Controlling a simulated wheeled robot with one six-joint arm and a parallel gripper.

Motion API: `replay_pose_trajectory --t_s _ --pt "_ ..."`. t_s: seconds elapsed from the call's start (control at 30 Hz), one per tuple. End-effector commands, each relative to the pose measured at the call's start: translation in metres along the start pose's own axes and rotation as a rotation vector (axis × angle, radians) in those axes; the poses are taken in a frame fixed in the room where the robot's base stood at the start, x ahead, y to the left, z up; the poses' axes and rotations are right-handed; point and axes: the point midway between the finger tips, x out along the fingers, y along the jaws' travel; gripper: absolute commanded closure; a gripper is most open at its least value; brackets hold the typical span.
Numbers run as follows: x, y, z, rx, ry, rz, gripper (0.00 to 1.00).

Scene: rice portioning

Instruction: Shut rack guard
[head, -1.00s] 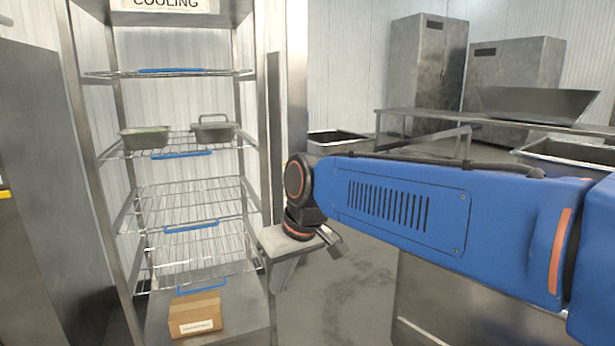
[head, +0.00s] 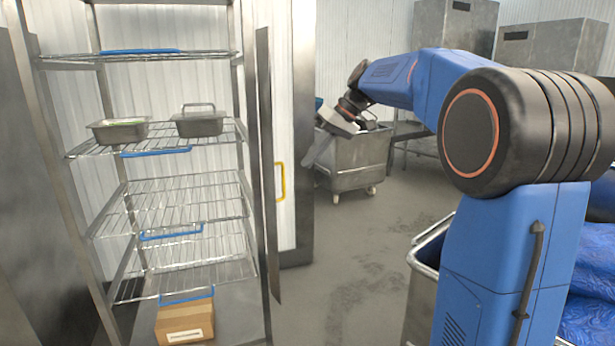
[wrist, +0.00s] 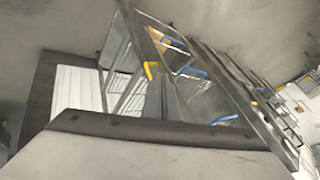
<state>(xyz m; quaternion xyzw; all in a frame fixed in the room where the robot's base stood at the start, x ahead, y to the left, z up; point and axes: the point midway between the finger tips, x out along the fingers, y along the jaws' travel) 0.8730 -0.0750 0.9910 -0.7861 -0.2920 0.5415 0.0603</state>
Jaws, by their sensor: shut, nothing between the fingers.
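The cooling rack (head: 170,200) stands open at the left in the head view, with wire shelves that have blue front clips. Its guard (head: 265,165) shows as a tall, narrow metal panel, swung open and nearly edge-on at the rack's right side. A yellow handle (head: 281,181) shows just right of the panel; a yellow handle (wrist: 151,70) also shows in the wrist view, beyond my gripper. My gripper (head: 316,150) is shut and empty, in the air to the right of the handle and apart from it. Its fingertips are hard to make out.
Two metal pans (head: 119,130) sit on an upper shelf, and a cardboard box (head: 185,322) sits at the rack's bottom. A wheeled metal bin (head: 350,175) stands behind my gripper. A bin with blue lining (head: 590,300) is at the lower right. The floor between is clear.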

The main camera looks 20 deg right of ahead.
Motion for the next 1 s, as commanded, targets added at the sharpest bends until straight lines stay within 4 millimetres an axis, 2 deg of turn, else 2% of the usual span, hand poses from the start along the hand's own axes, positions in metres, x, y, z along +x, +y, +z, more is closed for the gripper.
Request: replay_pose_trajectory --t_s 0.13,0.37,0.9,1.0 --pt "-0.002 0.010 -0.016 -0.019 0.010 -0.025 1.00" --pt "0.011 0.010 -0.019 -0.024 0.011 -0.033 1.00" --pt "0.102 0.007 -0.019 -0.024 0.009 -0.032 1.00" --pt "0.106 -0.009 -0.020 -0.026 0.011 -0.030 1.00"
